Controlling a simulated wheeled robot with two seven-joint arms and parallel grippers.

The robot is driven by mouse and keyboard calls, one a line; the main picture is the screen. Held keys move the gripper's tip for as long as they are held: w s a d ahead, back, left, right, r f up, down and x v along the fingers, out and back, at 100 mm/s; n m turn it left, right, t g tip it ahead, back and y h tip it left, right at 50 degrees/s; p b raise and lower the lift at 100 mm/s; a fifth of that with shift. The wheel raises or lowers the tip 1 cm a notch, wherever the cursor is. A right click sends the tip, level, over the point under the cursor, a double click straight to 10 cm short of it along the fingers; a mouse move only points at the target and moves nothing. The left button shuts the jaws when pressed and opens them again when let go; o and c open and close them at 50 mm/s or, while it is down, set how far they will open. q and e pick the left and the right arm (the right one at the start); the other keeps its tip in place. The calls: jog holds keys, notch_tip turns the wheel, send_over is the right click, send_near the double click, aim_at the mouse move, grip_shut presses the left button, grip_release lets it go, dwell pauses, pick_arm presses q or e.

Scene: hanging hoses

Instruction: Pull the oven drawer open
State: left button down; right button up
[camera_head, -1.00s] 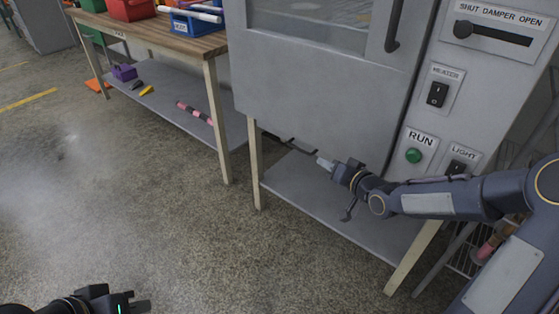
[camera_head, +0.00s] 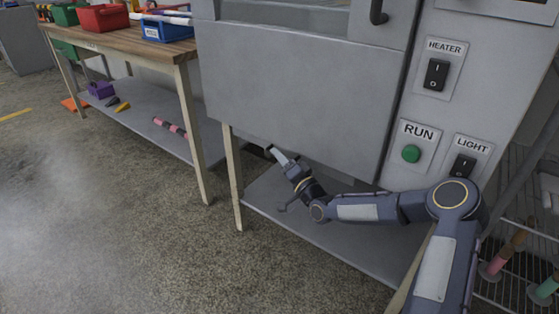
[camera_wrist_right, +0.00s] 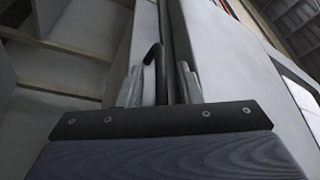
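The grey oven (camera_head: 290,85) stands on a table frame, with a broad plain lower front panel. I cannot make out a separate drawer outline in the head view. A dark handle (camera_head: 377,12) shows on the oven door at the top. My right gripper (camera_head: 274,152) is at the oven's lower left edge, partly below the panel. In the right wrist view, the right gripper (camera_wrist_right: 158,85) has its two pale fingers apart. A dark hooked bar (camera_wrist_right: 154,62) shows between them, with gaps on both sides; contact is not visible. My left gripper is out of view.
The oven stand's lower shelf (camera_head: 310,215) lies under my right arm. A wooden-top workbench (camera_head: 130,38) with bins stands at left. A wire rack (camera_head: 520,215) is at right. The floor at lower left is clear.

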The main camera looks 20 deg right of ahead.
jog(key=shift+w+a+r, duration=0.1)
jog(key=shift+w, duration=0.15)
grip_shut()
